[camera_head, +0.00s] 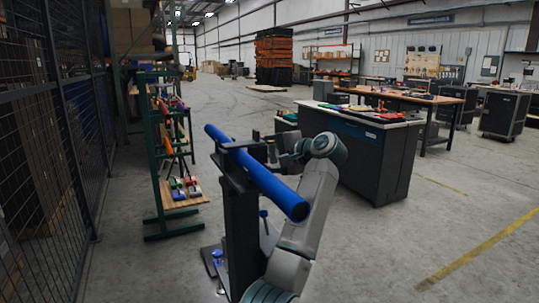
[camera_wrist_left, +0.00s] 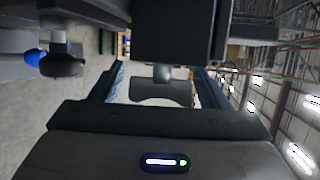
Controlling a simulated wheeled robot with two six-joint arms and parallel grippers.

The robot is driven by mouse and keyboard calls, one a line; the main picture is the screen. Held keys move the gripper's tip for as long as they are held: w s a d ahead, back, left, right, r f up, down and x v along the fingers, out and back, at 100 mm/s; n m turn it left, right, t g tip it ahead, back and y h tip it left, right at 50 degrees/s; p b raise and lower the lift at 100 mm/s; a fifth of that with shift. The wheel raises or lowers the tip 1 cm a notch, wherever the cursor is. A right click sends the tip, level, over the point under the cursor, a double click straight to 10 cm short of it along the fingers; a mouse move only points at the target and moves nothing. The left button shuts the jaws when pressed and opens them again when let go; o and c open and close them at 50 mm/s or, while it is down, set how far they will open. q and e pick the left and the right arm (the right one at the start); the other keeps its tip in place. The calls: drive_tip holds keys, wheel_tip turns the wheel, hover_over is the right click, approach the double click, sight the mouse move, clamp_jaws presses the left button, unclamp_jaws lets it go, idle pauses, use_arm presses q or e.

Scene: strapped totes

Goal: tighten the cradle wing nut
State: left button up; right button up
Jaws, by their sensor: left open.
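A blue pipe (camera_head: 270,184) lies on the black cradle at the top of a dark post (camera_head: 242,232) in the head view. My left gripper (camera_head: 277,149) is at the far side of the pipe, beside the cradle. In the left wrist view, my left gripper (camera_wrist_left: 160,78) is open, with a dark finger on each side. A grey wing nut (camera_wrist_left: 162,92) on a short stem shows between the fingers, below a black block (camera_wrist_left: 175,32) of the cradle. I see a gap on both sides of it. The wing nut cannot be made out in the head view. My right gripper is not in view.
A dark knob (camera_wrist_left: 62,62) shows at the left of the wrist view. A green rack (camera_head: 160,150) with tools stands left of the post, beside a mesh fence (camera_head: 50,130). A dark workbench (camera_head: 375,160) stands to the right. The floor at front right is clear.

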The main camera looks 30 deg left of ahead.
use_arm(q)
drive_tip(key=c, duration=1)
drive_tip(key=shift+h, duration=0.4)
drive_tip(key=shift+f+m+g+h, duration=0.1)
drive_tip(key=shift+m+g+h, duration=0.35)
drive_tip(key=shift+h, duration=0.35)
drive_tip(key=shift+g+h, duration=0.25)
drive_tip(key=shift+h, duration=0.05)
drive_tip(key=shift+s+d+f+h, duration=0.1)
drive_tip(key=shift+f+h, duration=0.1)
drive_tip(key=shift+h, duration=0.1)
drive_tip(key=o, duration=1)
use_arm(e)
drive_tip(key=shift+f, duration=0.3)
use_arm(q)
drive_tip(key=shift+d, duration=0.1)
